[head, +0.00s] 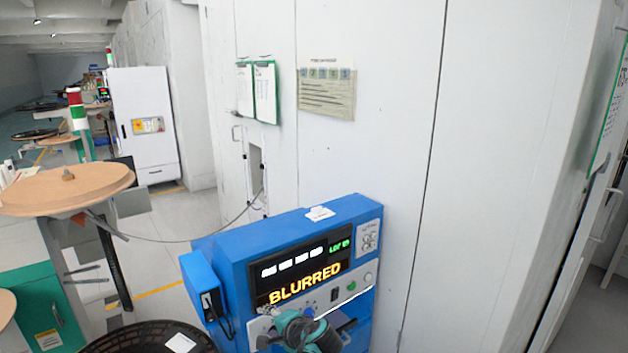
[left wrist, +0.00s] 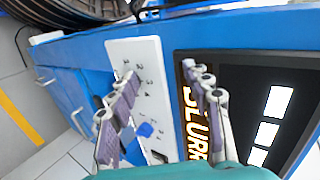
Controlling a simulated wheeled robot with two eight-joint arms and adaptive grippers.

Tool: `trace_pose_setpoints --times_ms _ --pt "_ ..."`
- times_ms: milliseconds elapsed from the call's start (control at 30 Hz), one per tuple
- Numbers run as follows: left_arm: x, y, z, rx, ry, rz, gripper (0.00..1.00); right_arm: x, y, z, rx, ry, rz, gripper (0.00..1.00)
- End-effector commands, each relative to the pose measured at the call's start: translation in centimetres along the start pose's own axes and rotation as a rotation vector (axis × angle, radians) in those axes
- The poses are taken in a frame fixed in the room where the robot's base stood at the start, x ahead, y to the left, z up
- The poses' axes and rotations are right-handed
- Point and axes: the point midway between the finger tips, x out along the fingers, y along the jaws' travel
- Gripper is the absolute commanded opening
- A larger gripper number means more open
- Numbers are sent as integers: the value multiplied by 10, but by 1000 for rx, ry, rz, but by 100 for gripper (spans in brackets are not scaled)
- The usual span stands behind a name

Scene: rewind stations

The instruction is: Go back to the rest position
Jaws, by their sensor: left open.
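My left gripper (head: 270,326) is at the bottom of the head view, in front of the blue machine (head: 222,262). In the left wrist view its two fingers (left wrist: 163,88) are spread apart with nothing between them. Behind them is the machine's white control panel (left wrist: 138,62), with a blue knob (left wrist: 146,130) showing between the fingers. The machine's dark display (head: 290,268) reads "BLURRED" in orange, below white blocks and green characters. Whether the fingers touch the panel cannot be told. My right gripper is in neither view.
A blue box (head: 203,285) with a cable sticks out from the machine's left side. A black reel (head: 150,338) lies at the bottom left, near a round wooden disc (head: 68,188). A white wall (head: 385,110) stands close behind the machine. Floor shows at left.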

Motion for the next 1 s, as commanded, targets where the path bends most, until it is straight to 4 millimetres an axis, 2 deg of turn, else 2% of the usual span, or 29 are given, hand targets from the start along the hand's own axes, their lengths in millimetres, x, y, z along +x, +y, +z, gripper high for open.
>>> trace_pose_setpoints --times_ms 33,233,367,500,700,833,1000 --pt "-6 -5 21 -46 -1 40 49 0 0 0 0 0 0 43" --pt "-40 -5 95 -274 16 224 49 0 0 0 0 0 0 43" --pt "-68 8 139 -438 28 336 49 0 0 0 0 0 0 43" --pt "-99 30 180 -626 40 447 49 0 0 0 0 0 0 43" --pt "-136 67 216 -874 60 574 49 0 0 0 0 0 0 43" --pt "-149 82 226 -978 70 622 49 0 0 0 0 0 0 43" --pt "-155 90 229 -1030 76 646 49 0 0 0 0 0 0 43"
